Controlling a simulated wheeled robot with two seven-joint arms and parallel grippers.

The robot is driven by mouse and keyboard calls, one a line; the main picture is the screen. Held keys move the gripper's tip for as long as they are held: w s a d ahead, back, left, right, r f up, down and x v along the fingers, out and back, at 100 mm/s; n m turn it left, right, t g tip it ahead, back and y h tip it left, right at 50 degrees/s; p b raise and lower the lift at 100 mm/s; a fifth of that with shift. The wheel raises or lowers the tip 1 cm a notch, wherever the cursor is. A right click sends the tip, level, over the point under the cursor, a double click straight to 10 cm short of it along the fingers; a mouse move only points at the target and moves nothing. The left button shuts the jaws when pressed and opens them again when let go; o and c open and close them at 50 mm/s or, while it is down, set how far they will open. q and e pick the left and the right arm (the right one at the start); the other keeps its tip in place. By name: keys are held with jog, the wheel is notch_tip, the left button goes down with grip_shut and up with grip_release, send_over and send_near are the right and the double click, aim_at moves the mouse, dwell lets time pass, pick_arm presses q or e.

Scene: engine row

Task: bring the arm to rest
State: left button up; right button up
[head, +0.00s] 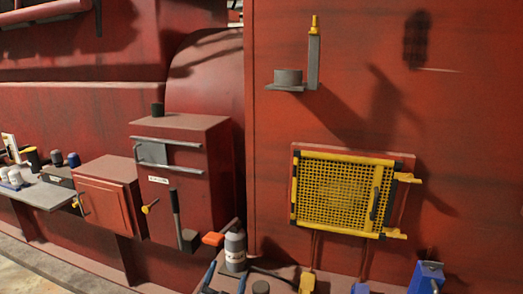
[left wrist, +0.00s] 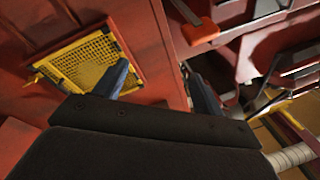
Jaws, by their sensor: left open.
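My left gripper (head: 228,272) shows only at the bottom of the head view, left of centre, as two slim blue fingers set apart, with nothing visible between them. In the left wrist view the two blue fingers of the gripper (left wrist: 162,85) also stand apart and empty, beyond its dark body. The red wall and a yellow mesh panel (left wrist: 90,62) lie beyond them. A grey bottle (head: 235,250) stands just behind the fingers in the head view. Most of my left arm is hidden below the frame. My right gripper cannot be made out.
The yellow mesh panel (head: 335,192) hangs on the red wall. A red cabinet (head: 205,210) with grey rails and a lever projects left of the bottle; a smaller red box (head: 107,195) is farther left. A small wall shelf (head: 285,87) holds a grey cylinder. A blue object (head: 426,278) sits bottom right.

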pick_arm(q)
jog(key=s+a+f+n+g+y, duration=0.2)
jog(key=s+a+f+g, duration=0.25)
jog(key=f, duration=0.25)
jog(key=s+a+f+n+g+y, duration=0.25)
jog(key=s+a+f, duration=0.2)
jog(key=f, duration=0.35)
jog(key=s+a+f+n+g, duration=0.1)
jog(key=s+f+g, duration=0.2)
jog(key=s, duration=0.4)
jog(key=s+a+f+g+h, duration=0.1)
jog(key=s+f+g, duration=0.25)
jog(key=s, duration=0.25)
jog(key=s+a+f+n+g, duration=0.1)
jog(key=s+a+f+g, duration=0.15)
jog(key=s, duration=0.45)
jog(key=s+d+f, duration=0.1)
jog(key=f, duration=1.2)
jog(key=s+d+f+g, duration=0.1)
jog(key=s+d+f, duration=0.1)
jog(key=f, duration=1.1)
jog(key=s+d+f+g, duration=0.1)
jog(key=f, duration=1.3)
jog(key=shift+s+d+h, duration=0.25)
jog(key=shift+s+h, duration=0.15)
jog(key=shift+h, duration=0.05)
